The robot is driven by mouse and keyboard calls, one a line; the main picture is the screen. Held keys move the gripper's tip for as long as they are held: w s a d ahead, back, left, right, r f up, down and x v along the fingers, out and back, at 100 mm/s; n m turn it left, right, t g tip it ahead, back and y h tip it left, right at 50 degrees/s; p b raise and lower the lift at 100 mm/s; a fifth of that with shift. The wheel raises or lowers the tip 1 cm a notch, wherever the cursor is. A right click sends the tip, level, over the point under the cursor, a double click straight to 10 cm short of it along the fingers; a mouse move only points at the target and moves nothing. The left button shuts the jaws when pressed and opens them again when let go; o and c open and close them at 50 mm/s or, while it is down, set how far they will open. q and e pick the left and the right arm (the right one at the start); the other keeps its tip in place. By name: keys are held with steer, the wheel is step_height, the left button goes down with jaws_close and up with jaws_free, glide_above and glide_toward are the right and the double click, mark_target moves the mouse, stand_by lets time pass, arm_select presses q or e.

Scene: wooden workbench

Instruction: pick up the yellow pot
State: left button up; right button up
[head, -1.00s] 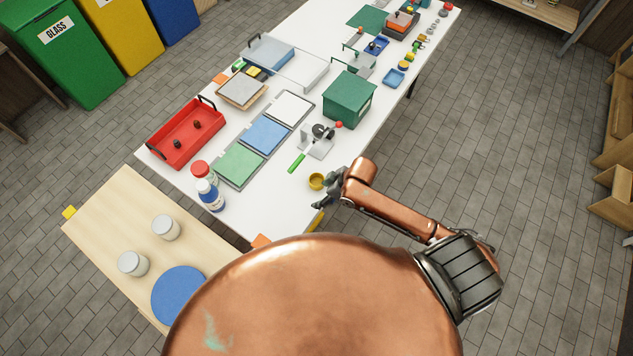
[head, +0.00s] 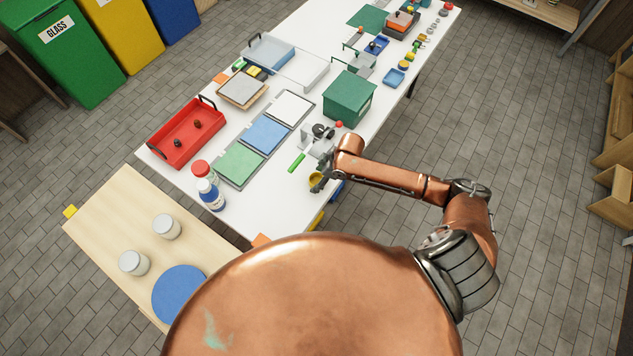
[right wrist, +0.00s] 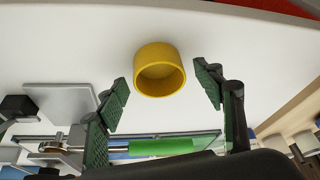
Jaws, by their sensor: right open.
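The yellow pot (head: 315,180) stands on the white table near its right edge in the head view, partly hidden by my right gripper (head: 321,179). In the right wrist view the yellow pot (right wrist: 160,70) shows whole, with its round opening toward the camera. My right gripper (right wrist: 166,88) is open, with one finger to each side of the pot. The pot lies between the lines of the fingers, a little beyond the tips, and I see no contact. My left gripper is not in view.
A green-handled tool (head: 297,162) lies close by the pot; its green handle (right wrist: 160,147) crosses below it in the wrist view. A green box (head: 347,98) stands farther back. A blue-and-white bottle (head: 210,195) stands to the left. The table between bottle and pot is clear.

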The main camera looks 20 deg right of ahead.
steer(key=shift+w+a+f, duration=0.15)
steer(key=shift+a+f, duration=0.05)
steer(key=shift+f, duration=0.35)
steer(key=shift+c, duration=0.6)
steer(key=c, duration=0.9)
steer(key=shift+c, duration=0.2)
